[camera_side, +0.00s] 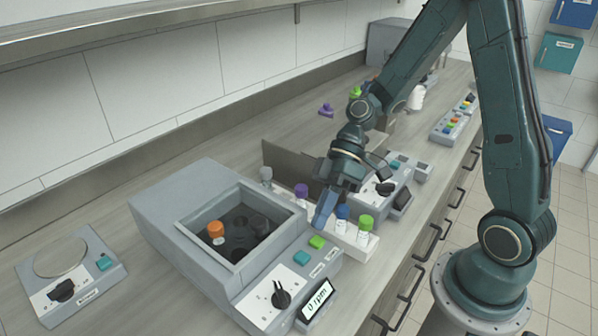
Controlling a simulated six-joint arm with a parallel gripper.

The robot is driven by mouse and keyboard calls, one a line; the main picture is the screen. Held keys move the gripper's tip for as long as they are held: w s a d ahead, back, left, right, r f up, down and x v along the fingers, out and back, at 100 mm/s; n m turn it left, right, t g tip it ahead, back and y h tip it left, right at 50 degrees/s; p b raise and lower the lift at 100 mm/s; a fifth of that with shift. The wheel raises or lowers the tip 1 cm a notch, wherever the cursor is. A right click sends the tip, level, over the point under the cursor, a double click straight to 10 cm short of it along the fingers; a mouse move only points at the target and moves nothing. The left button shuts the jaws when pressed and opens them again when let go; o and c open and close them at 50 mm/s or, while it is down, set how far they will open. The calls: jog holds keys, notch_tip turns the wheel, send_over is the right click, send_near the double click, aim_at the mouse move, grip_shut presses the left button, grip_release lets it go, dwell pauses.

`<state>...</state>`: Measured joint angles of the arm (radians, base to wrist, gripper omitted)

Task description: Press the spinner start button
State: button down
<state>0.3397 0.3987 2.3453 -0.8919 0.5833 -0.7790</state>
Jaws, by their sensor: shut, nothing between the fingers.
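The spinner (160,215) is a grey box at the lower middle with its square well open. An orange-capped tube (216,231) stands in the well among dark holes. On the spinner's front panel are a green button (317,242) and a teal button (301,257); their small labels are too small to read. A black knob (281,295) and a display (317,299) reading 0 rpm are nearer the front. My gripper (320,226) is shut and empty, pointing down just above and behind the green button. I cannot tell whether the tips touch the panel.
A white rack (350,240) with blue-capped and green-capped tubes stands close to the right of my gripper. A purple-capped tube (301,192) is just behind it. Another device with a black knob (385,187) sits farther back. A scale-like device (68,275) is at the left.

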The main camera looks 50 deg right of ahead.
aim_at(321, 237)
jog(key=shift+f, duration=0.95)
jog(key=shift+f, duration=0.9)
dwell(2.5)
dwell(0.3)
jog(key=shift+r, duration=0.9)
jog(key=shift+r, duration=0.1)
jog(key=shift+r, duration=2.4)
